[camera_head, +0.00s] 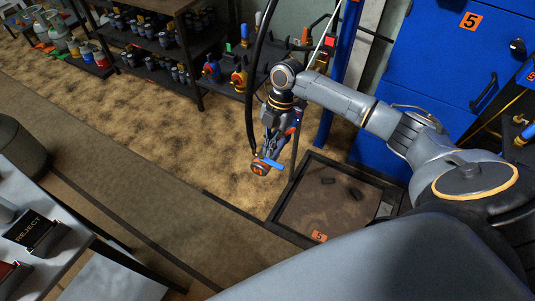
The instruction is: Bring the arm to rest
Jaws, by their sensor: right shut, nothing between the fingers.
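My right arm (350,97) comes in from the right and reaches out over the floor. Its right gripper (269,149) points down and is shut with nothing held. Just below the fingertips is an orange and dark fitting with a blue lever (271,163), at the lower end of a black hose (249,100). It looks very close to the fingers; I cannot tell whether they touch. My left gripper is not in view.
A dark-framed platform (330,207) lies on the floor below the arm. A blue cabinet (440,60) marked 5 stands behind. Dark shelves (150,38) with bottles and canisters line the back left. A table with a REJECT box (35,230) is at lower left. Floor between is clear.

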